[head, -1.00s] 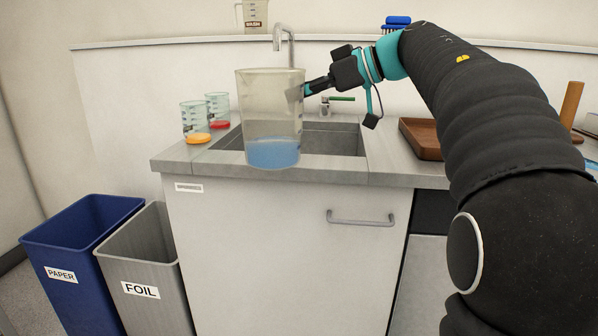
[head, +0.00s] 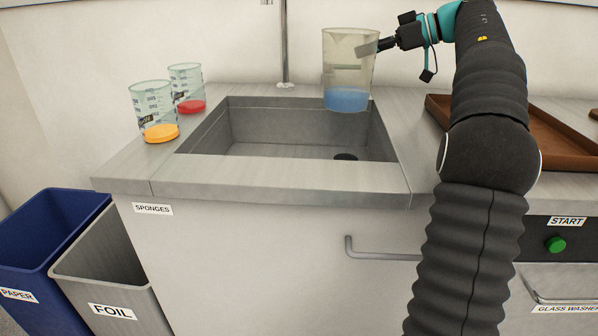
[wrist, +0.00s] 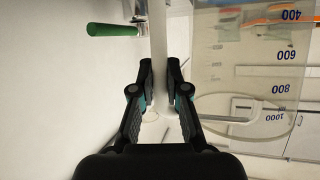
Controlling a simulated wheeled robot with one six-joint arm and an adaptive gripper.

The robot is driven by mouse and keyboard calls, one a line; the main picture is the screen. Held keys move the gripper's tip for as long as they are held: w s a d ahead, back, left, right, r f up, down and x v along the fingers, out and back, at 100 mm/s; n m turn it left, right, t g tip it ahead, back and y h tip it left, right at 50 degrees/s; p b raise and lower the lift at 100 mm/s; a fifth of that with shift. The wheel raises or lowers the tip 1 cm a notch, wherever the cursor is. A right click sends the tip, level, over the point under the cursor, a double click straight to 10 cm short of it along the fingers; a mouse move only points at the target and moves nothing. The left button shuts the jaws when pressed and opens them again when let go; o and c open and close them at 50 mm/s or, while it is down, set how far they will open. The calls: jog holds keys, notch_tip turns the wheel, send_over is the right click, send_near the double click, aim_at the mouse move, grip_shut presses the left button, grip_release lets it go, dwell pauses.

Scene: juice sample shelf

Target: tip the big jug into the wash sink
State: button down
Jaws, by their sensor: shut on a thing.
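The big jug (head: 347,75) is clear and upright, with blue liquid (head: 346,99) in its bottom. In the head view it overlaps the back right corner of the wash sink (head: 270,125); I cannot tell its exact height above the rim. My gripper (head: 371,48) is at the jug's right side, shut on it. In the wrist view my gripper (wrist: 160,72) closes on a pale upright strip, seemingly the handle, and the graduated wall of the jug (wrist: 255,50) fills the right. The sink basin is grey and empty, with a dark drain (head: 346,157) at its front right.
An orange-filled beaker (head: 154,110) and a red-filled beaker (head: 187,88) stand left of the sink. A brown tray (head: 560,130) lies to the right. The tap's pipe (head: 284,40) rises behind the sink. Paper (head: 45,240) and foil (head: 110,262) bins stand at front left.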

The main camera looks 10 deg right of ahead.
aim_at(344, 81)
jog(key=shift+s+a, duration=0.1)
jog(key=shift+a, duration=0.05)
jog(key=shift+s+a+f+n+t+h, duration=0.2)
jog(key=shift+s+a+n+t+h, duration=0.25)
jog(key=shift+s+a+n+h, duration=0.35)
jog(key=shift+s+a+f+n+t+h, duration=0.2)
jog(key=shift+s+a+n+t+h, duration=0.3)
jog(key=shift+s+a+n, duration=0.45)
jog(key=shift+s+a+f+n+t, duration=0.15)
jog(key=shift+s+a+f+n, duration=0.15)
jog(key=shift+f, duration=0.2)
jog(key=shift+s+a+f+n+t, duration=0.1)
jog(key=shift+s+a+f+n, duration=0.15)
jog(key=shift+f, duration=0.2)
jog(key=shift+s+a+f+n+t+h, duration=0.15)
jog(key=shift+s+a+f+n+h, duration=0.05)
jog(key=shift+f, duration=0.25)
jog(key=shift+s+a+f+n+t+h, duration=0.15)
jog(key=shift+a+f+n+h, duration=0.1)
jog(key=shift+f, duration=0.15)
jog(key=shift+s+a+f+n+t+h, duration=0.1)
jog(key=shift+s+a+f+n+h, duration=0.1)
jog(key=shift+f, duration=0.25)
jog(key=shift+s+a+r+n, duration=0.1)
jog(key=shift+s+a+n, duration=0.15)
jog(key=shift+a+n, duration=0.1)
jog(key=shift+s+a+r+t+h, duration=0.1)
jog(key=shift+s+t+h, duration=0.15)
jog(key=shift+t, duration=0.15)
